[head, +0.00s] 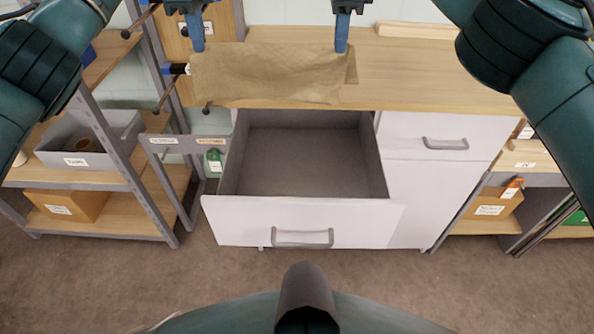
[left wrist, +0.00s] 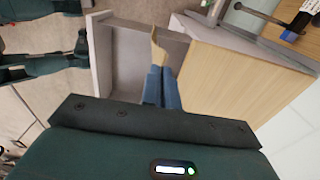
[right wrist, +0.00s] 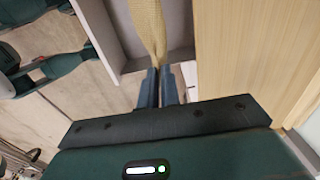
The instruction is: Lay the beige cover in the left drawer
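The beige cover (head: 265,75) hangs spread between my two grippers in the head view, above the back of the drawer and the front of the counter. My left gripper (head: 197,46) is shut on its upper left corner, and my right gripper (head: 341,46) is shut on its upper right end. The cover also shows edge-on at the fingertips in the left wrist view (left wrist: 158,50) and in the right wrist view (right wrist: 149,28). The left drawer (head: 300,212) is pulled open below, and its grey inside looks empty. The cover hides part of the counter behind it.
The wooden counter (head: 430,80) has a wooden strip (head: 418,31) at its back. A closed drawer (head: 445,136) is right of the open one. A metal shelf with a grey bin (head: 85,148) and a cardboard box (head: 68,204) stands left. Hooks stick out near the cover's left end.

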